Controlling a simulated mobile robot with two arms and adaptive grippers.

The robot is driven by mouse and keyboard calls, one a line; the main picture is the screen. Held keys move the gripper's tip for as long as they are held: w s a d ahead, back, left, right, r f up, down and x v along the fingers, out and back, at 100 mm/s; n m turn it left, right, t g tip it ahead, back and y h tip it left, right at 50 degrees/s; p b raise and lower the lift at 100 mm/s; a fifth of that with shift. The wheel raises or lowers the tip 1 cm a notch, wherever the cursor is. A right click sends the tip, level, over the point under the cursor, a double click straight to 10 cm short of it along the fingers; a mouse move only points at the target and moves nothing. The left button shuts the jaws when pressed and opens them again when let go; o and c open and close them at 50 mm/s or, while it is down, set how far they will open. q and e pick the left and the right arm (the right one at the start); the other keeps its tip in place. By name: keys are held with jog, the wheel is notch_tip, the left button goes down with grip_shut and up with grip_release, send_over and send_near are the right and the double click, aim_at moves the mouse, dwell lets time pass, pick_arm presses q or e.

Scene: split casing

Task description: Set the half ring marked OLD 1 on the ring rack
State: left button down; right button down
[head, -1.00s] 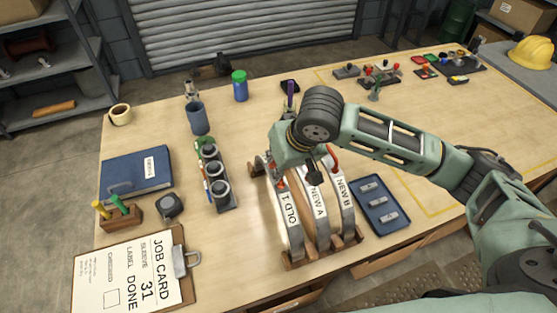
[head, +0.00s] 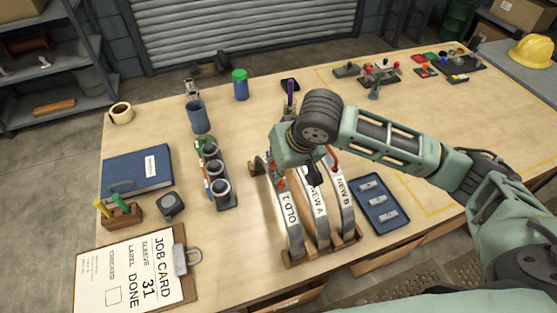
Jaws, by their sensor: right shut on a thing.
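The half ring marked OLD 1 (head: 293,227) stands upright in the left place of the wooden ring rack (head: 323,251), at the front of the bench. The half rings marked NEW A (head: 321,224) and NEW B (head: 347,207) stand beside it to the right. My right gripper (head: 280,182) is over the rack, shut on the upper part of OLD 1. The gripper body and wrist hide the tops of the rings and the back of the rack. Whether OLD 1 bears fully on the rack is hard to tell. My left gripper is not in view.
A blue tray (head: 392,228) with small metal parts lies right of the rack. A holder with several dark cylinders (head: 228,204) stands left of it. The job card clipboard (head: 178,290), a blue binder (head: 120,185) and a blue cup (head: 198,118) are further left.

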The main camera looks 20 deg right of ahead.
jog(key=shift+w+a+r, duration=0.1)
jog(key=shift+w+r, duration=0.05)
jog(key=shift+r, duration=0.15)
jog(key=c, duration=1.8)
grip_release()
jog(key=shift+s, duration=0.25)
jog(key=shift+s+f, duration=0.1)
jog(key=shift+f, duration=0.4)
jog(key=shift+r, duration=0.2)
jog(key=v, duration=1.2)
jog(key=shift+r, duration=0.2)
